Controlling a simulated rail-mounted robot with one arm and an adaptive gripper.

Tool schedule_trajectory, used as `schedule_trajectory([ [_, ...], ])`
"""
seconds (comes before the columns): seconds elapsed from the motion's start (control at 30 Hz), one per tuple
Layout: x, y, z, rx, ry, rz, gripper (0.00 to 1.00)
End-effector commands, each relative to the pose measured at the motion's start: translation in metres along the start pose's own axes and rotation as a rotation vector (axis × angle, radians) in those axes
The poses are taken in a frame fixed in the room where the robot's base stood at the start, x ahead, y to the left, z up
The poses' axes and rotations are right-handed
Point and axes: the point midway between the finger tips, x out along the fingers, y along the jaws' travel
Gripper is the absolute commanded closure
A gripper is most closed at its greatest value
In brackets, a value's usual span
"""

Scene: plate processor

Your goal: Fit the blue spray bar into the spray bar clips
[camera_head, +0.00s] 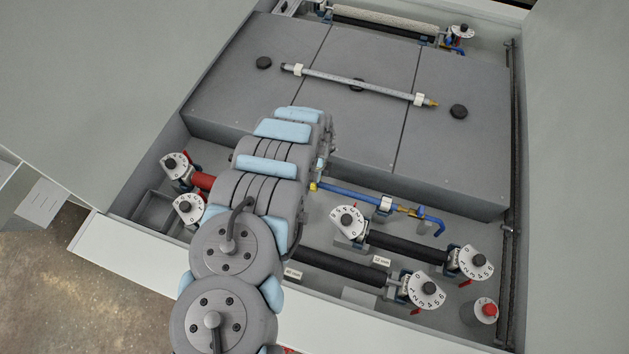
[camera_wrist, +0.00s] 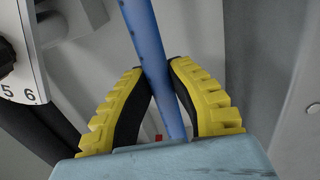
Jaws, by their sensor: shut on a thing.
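The blue spray bar (camera_head: 350,194) lies slantwise in the open trough, right of my arm in the head view. A white collar (camera_head: 385,203) sits around it near its right end, by a brass fitting and a bent blue pipe (camera_head: 434,222). Its left end is partly behind my arm. In the wrist view, my gripper (camera_wrist: 160,72) has its two yellow-edged black fingers closed on a blue bar (camera_wrist: 146,38) with small holes, which runs between them. My arm hides the fingers in the head view. I cannot tell whether the bar sits inside any clips.
Black rollers (camera_head: 408,247) with white numbered dials (camera_head: 475,262) lie in front of the bar. A grey bar (camera_head: 355,82) with white collars rests on the grey covers (camera_head: 450,150) behind. A red button (camera_head: 486,310) is at the front right. Side walls bound the trough.

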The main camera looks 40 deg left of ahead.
Motion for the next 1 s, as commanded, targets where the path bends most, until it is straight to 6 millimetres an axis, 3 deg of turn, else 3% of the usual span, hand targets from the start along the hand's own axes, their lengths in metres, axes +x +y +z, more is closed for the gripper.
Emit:
schedule_trajectory([
  [0.5, 0.0066, -0.0007, 0.0002, 0.000, 0.000, -0.001, 1.00],
  [0.53, 0.0059, -0.0007, 0.0002, -0.001, 0.000, -0.001, 0.72],
  [0.6, 0.0057, -0.0007, 0.0002, 0.000, 0.000, -0.001, 0.59],
  [1.0, -0.0008, -0.0006, 0.0002, 0.000, 0.000, -0.001, 0.59],
])
